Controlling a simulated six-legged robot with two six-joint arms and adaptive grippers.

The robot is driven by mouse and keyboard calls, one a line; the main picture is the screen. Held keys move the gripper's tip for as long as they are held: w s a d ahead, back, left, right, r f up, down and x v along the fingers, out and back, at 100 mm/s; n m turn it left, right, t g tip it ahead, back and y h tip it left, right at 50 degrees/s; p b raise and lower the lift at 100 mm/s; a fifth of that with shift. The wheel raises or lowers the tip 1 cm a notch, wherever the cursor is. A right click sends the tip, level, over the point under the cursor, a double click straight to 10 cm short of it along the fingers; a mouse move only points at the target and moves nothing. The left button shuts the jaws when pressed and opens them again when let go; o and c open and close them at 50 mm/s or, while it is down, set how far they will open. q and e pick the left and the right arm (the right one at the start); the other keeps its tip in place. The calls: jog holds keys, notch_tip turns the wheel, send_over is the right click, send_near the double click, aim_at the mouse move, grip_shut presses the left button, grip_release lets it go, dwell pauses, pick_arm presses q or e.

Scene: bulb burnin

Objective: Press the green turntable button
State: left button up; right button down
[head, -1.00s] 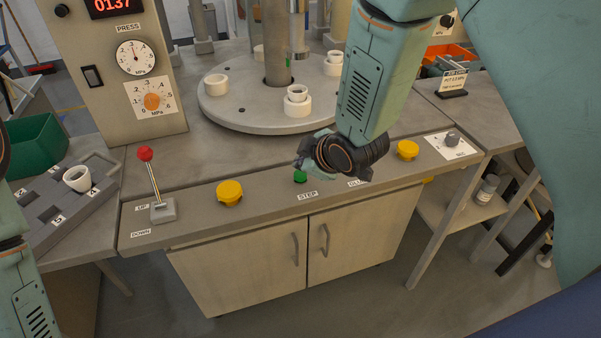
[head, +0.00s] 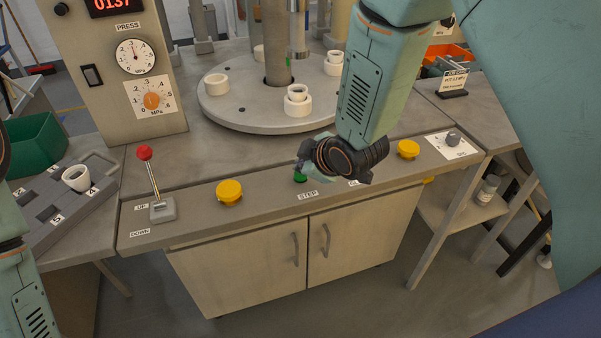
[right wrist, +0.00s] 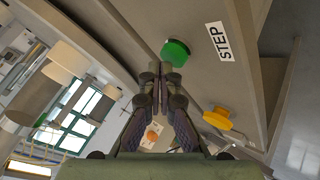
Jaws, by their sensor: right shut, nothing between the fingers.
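The green button (head: 299,177) sits on the front ledge of the bench, behind the STEP label (head: 308,195). In the head view it is partly hidden by my right gripper (head: 303,168), which is just above it. In the right wrist view the green button (right wrist: 175,52) shows just beyond the fingertips of my right gripper (right wrist: 162,68). The fingers are shut with nothing between them. I cannot tell whether the tips touch the button. The round turntable (head: 240,119) stands behind and carries white ring parts (head: 297,100). My left gripper is out of view; only part of my left arm shows at the left edge.
Yellow buttons flank the green one, at left (head: 229,192) and right (head: 408,149). A red-knobbed lever (head: 152,180) stands at the ledge's left end and a dial plate (head: 451,145) at its right. A press panel (head: 115,70) rises at the back left.

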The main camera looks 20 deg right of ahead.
aim_at(303, 176)
jog(key=shift+f+b, duration=0.35)
jog(key=shift+f, duration=0.15)
dwell(0.6)
dwell(0.3)
jog(key=shift+s+r+p, duration=0.1)
jog(key=shift+r+p, duration=0.8)
jog(key=shift+r, duration=0.05)
notch_tip(303, 176, up, 5)
jog(key=p, duration=0.4)
jog(key=shift+p, duration=0.3)
dwell(0.4)
